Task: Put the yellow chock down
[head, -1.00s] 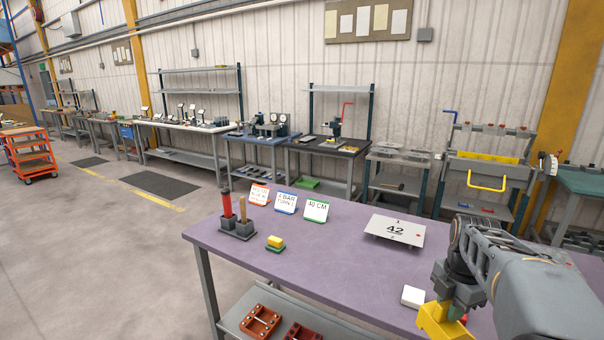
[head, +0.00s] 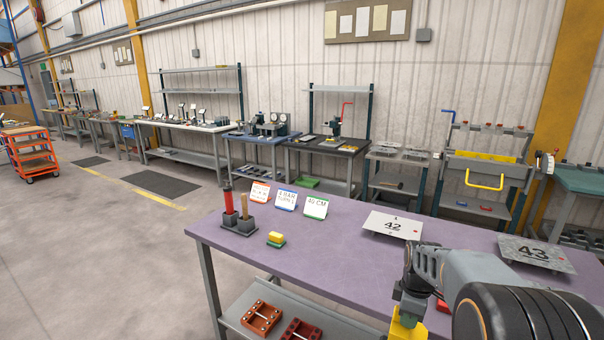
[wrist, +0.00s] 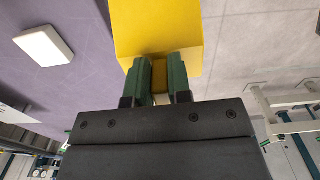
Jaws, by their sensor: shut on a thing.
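The yellow chock (head: 402,331) is at the bottom of the head view, partly cut off by the frame edge. My gripper (head: 409,312) is shut on it from above. In the wrist view the green fingers (wrist: 160,78) close on a narrow part of the yellow chock (wrist: 158,28). The purple table (head: 330,252) lies behind the chock in the head view. In the wrist view the table is left of the chock and the grey floor is right of it, so the chock appears near the table's edge. I see no contact under it.
Plates marked 42 (head: 392,225) and 43 (head: 555,262) sit on the table. A white block (wrist: 44,46) shows in the wrist view. A red-handled tool holder (head: 239,226), a yellow block (head: 276,236) and small signs (head: 286,201) stand at the left. The table's middle is clear.

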